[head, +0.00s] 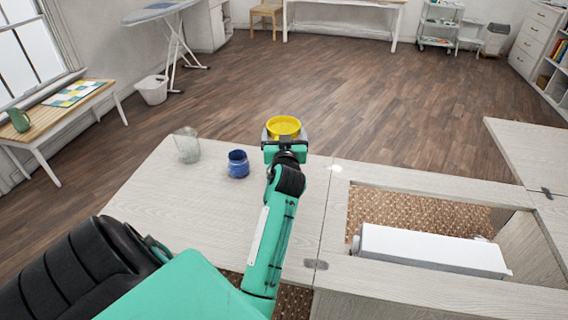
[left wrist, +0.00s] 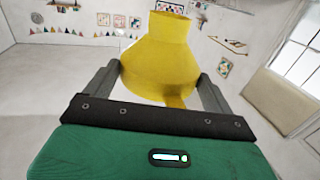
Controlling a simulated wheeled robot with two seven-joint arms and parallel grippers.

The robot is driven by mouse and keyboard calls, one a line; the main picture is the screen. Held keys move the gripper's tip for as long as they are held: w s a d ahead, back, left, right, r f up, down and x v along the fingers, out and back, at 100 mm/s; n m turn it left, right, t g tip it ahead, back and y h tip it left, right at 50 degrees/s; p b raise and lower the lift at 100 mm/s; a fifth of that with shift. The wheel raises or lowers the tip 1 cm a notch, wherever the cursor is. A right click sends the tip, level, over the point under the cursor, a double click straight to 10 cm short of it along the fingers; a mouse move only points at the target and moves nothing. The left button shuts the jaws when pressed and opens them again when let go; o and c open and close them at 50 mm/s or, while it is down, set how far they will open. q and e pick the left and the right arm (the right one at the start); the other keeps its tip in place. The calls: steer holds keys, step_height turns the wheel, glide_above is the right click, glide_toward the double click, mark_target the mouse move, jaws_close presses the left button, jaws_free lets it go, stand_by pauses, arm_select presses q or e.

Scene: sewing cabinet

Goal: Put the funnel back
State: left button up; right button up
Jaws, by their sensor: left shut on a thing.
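The yellow funnel (head: 284,126) is at the end of my left arm, above the far edge of the cabinet's left leaf. My left gripper (head: 284,136) is shut on it. In the left wrist view the funnel (left wrist: 158,62) sits between the two fingers, its wide part near the palm and its narrower end pointing away. A blue jar (head: 238,164) and a clear glass jar (head: 187,146) stand on the pale wooden leaf (head: 165,205), left of the gripper. My right gripper is not in view.
The cabinet's open well (head: 420,212) holds a white sewing machine (head: 432,250) on the right. Another leaf (head: 525,150) extends at the far right. A small table (head: 60,112) stands by the window.

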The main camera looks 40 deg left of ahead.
arm_select(q)
step_height(320, 180, down, 7)
steer(key=shift+r+b, duration=0.1)
steer(key=shift+b, duration=0.25)
step_height(320, 180, down, 3)
steer(key=shift+r+b, duration=0.15)
steer(key=shift+b, duration=0.2)
steer(key=shift+f, duration=0.45)
steer(key=o, duration=0.8)
steer(key=shift+c, duration=0.2)
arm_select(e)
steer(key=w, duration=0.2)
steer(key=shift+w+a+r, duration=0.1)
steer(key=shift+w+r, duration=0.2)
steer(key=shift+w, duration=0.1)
arm_select(q)
steer(key=shift+f, duration=0.1)
